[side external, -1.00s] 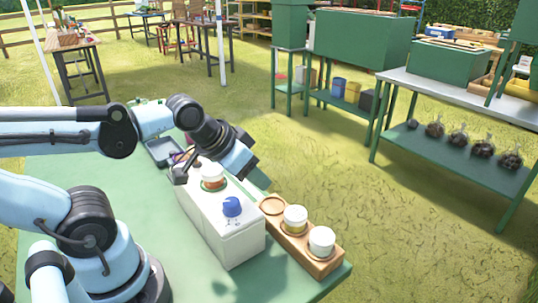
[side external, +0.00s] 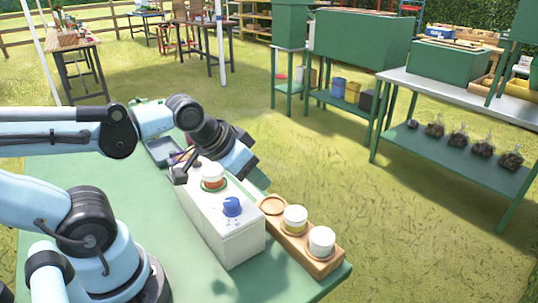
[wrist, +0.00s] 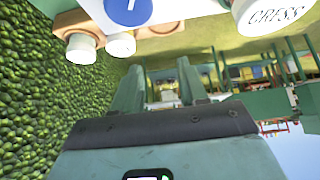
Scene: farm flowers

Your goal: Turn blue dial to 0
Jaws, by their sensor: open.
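The blue dial (side external: 232,207) is on top of the white box (side external: 225,240), towards its front end. In the wrist view the blue dial (wrist: 128,10) is at the top edge, partly cut off, with a white pointer line on its face. The scale numbers are too small to read. My gripper (wrist: 160,88) is open and empty, its two green fingers apart. In the side view my gripper is beyond the box, past the jar, and its fingertips are hard to make out. It is clear of the dial.
A white-lidded jar (side external: 212,172) stands on the box behind the dial; the wrist view shows its CRESS lid (wrist: 268,16). A wooden rack (side external: 322,264) beside the box holds two white-lidded jars and an empty hole. The green table (side external: 130,195) is clear left of the box.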

